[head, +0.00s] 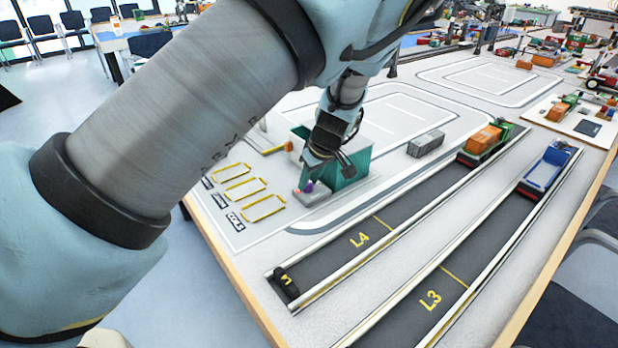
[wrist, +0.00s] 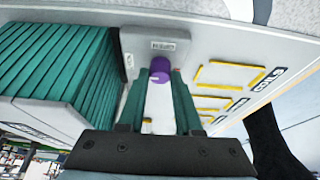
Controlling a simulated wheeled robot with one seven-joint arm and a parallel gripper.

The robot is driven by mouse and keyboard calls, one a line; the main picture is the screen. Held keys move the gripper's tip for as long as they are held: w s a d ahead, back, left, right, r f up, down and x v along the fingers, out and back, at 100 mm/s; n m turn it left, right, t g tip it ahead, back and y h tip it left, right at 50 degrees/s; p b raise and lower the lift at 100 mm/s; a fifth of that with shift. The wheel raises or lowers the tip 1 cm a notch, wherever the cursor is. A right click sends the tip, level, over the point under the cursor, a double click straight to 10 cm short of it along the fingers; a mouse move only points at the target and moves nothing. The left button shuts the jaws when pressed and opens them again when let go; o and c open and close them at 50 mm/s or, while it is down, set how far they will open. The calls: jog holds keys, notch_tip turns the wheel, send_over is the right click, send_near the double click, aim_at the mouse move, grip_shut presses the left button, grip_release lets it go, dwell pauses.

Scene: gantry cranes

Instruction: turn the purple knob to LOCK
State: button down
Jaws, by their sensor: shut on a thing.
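The purple knob (wrist: 159,66) sits on a small grey control box (wrist: 140,45) in the wrist view. A pale mark shows on its lower left side. The knob also shows in the head view (head: 309,186), partly covered by my gripper. My gripper (wrist: 157,82) reaches the knob with one finger on each side and is shut on it. In the head view my gripper (head: 312,178) points down at the box. The box's small label is too blurred to read, so I cannot tell which setting the knob points to.
A teal container (head: 350,170) stands right beside the box. Yellow outlined bays (head: 245,188) lie to the left. Lanes L4 (head: 350,245) and L3 (head: 440,290) run to the right, with an orange-loaded vehicle (head: 484,140) and a blue one (head: 547,170) at their far ends.

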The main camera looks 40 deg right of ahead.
dwell(0.3)
jog(key=c, duration=0.6)
grip_release()
jog(key=b+v, duration=0.1)
jog(key=v, duration=0.9)
jog(key=shift+r+b, duration=0.3)
jog(key=shift+r, duration=0.1)
jog(key=shift+s, duration=0.1)
